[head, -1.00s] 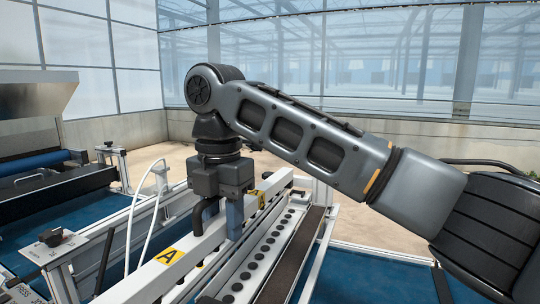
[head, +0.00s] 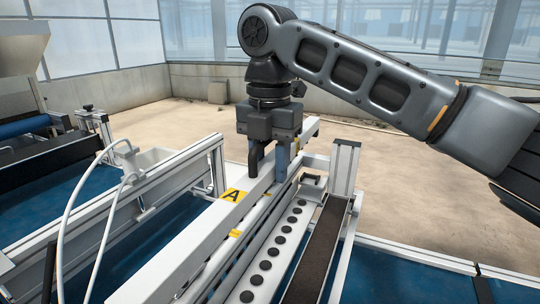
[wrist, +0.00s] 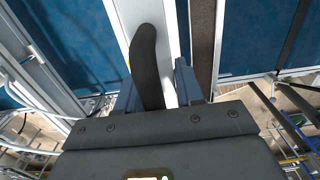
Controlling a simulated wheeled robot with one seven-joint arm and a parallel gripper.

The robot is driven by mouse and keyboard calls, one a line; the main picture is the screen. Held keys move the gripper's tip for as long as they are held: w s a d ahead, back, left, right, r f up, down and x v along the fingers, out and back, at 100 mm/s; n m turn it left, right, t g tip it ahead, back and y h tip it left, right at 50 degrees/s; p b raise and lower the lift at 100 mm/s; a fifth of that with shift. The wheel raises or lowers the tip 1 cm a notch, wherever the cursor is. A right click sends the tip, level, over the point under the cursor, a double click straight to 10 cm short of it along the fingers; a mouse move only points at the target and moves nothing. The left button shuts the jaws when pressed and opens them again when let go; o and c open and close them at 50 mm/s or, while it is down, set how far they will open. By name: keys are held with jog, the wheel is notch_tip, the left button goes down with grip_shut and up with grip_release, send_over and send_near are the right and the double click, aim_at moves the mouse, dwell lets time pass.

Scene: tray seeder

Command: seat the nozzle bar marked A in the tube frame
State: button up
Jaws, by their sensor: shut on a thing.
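The nozzle bar (head: 185,243) is a long white beam with a yellow label marked A on top. It runs from the lower left to the middle of the head view. My gripper (head: 268,172) is shut on it by its dark curved handle, which also shows between the fingers in the wrist view (wrist: 148,65). The bar appears held above and just left of a pale rail (head: 252,268) with a row of black round openings, apparently part of the tube frame. The bar hides some of what is below it, so I cannot tell the exact gap.
A dark strip (head: 318,250) runs along the right of the rail, with an upright post (head: 345,168) at its far end. A metal frame (head: 120,222) with white hoses stands left. Blue surfaces lie below; the floor beyond (head: 420,190) is clear.

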notch_tip(320, 180, down, 3)
jog(key=shift+r+b, duration=0.2)
jog(key=shift+b, duration=0.2)
jog(key=shift+f+b, duration=3.6)
jog(key=shift+f, duration=2.3)
jog(key=shift+w+p, duration=0.1)
jog(key=shift+p, duration=0.3)
jog(key=shift+f, duration=0.15)
jog(key=o, duration=1.1)
